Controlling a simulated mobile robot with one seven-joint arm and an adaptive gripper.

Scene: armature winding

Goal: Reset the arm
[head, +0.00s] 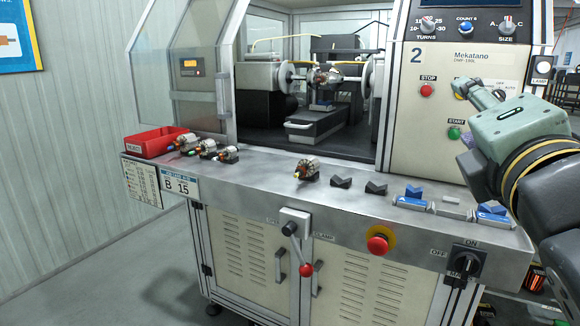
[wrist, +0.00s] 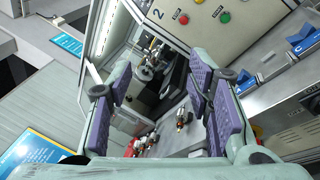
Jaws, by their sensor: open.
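My gripper (head: 490,98) is at the right of the head view, in front of the control panel (head: 463,90), with nothing seen in it. In the wrist view my gripper (wrist: 160,105) shows its purple finger pads wide apart, with the machine's opening and ledge seen between them. An armature (head: 325,77) sits between the two spindles inside the machine. Another armature (head: 307,168) rests on the ledge, and several more lie by the red bin (head: 150,142).
The steel ledge (head: 262,178) holds dark V-blocks (head: 376,187) and blue blocks (head: 412,198). A red-knobbed clamp lever (head: 305,268), a red emergency button (head: 380,241) and a black rotary switch (head: 467,263) are on the front. Stop (head: 427,90) and start (head: 454,133) buttons are on the panel.

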